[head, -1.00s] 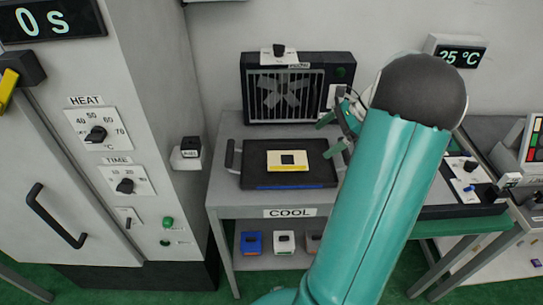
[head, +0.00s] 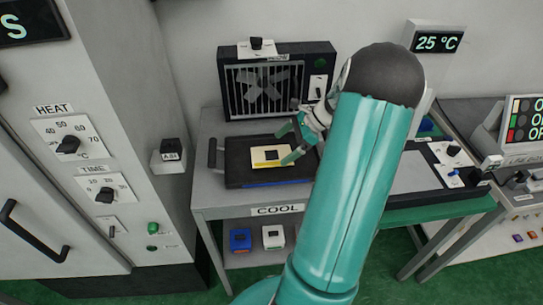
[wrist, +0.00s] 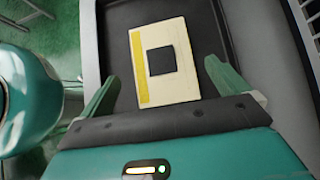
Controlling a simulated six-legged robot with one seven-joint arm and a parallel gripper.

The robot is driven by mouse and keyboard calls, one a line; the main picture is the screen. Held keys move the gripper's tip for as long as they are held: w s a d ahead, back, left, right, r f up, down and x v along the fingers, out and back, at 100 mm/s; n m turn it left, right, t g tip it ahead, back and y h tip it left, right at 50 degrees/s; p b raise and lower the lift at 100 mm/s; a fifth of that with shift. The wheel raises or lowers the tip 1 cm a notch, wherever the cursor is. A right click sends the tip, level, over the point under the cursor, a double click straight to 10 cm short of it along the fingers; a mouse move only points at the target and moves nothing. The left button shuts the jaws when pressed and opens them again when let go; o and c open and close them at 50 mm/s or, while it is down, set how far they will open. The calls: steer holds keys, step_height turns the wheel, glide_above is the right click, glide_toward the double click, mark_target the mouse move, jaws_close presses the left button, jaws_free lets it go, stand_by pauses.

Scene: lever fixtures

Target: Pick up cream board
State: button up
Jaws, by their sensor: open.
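The cream board (head: 267,158) lies flat on a black tray (head: 236,172) on the table marked COOL. It has a dark square in its middle and a yellow strip along one edge. In the wrist view the cream board (wrist: 181,87) lies ahead of my gripper (wrist: 162,78). The two green fingers are spread apart, one on each side of the board's near end, with nothing between them but part of the board's near edge. In the head view my gripper (head: 289,144) is at the board's right side. My arm hides the area to the right.
A fan (head: 278,85) stands behind the tray. The tray has a raised rim and a dark handle (head: 212,153) at its left. A tall heat cabinet (head: 125,110) stands at left. Blue and white blocks sit on the shelf below.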

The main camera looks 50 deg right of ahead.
mark_target(271, 155)
steer(key=x, duration=0.4)
steer(key=shift+w+a+f, duration=0.1)
steer(key=shift+w+f, duration=0.1)
steer(key=c, duration=0.9)
steer(key=shift+c, duration=0.2)
steer(key=shift+r, duration=0.2)
